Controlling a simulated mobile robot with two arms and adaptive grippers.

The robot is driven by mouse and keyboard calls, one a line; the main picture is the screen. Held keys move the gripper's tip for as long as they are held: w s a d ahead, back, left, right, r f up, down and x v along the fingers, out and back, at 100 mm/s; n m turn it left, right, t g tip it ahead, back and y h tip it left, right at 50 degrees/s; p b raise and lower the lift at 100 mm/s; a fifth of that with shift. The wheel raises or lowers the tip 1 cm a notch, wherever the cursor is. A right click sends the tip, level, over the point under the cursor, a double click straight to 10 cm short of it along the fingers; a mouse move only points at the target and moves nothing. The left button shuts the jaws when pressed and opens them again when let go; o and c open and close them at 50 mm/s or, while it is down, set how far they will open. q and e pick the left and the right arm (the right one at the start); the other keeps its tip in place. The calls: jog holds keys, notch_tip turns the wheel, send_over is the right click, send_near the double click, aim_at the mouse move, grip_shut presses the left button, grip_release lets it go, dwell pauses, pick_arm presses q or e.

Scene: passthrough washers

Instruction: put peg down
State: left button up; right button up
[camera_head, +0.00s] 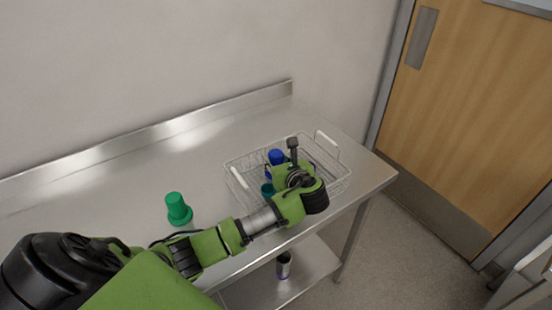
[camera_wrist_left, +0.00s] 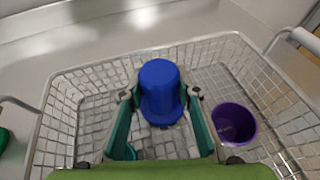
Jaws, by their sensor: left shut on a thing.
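A blue peg (camera_wrist_left: 160,90) is between the fingers of my left gripper (camera_wrist_left: 160,97) in the left wrist view, over the inside of a white wire basket (camera_wrist_left: 75,70). My left gripper is shut on it. I cannot tell whether the peg touches the basket floor. In the head view the blue peg (camera_head: 276,156) shows beside my left wrist, which hides part of the basket (camera_head: 338,183). A purple peg (camera_wrist_left: 234,123) is in the basket to the right of the blue one. A green peg (camera_head: 178,209) stands on the table left of the basket. My right gripper is not in view.
The basket stands near the right end of a steel table (camera_head: 130,190) with a raised back edge. The table left of the basket is mostly clear. A dark bottle (camera_head: 284,265) stands on the lower shelf. A wooden door (camera_head: 480,100) is at the right.

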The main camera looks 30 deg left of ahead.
pick_arm(q)
jog(key=shift+f, duration=0.1)
jog(key=o, duration=1.1)
jog(key=shift+s+d, duration=0.1)
jog(key=shift+d, duration=0.1)
jog(key=v, duration=1.2)
jog(key=shift+a+b, duration=0.1)
jog(key=shift+b, duration=0.25)
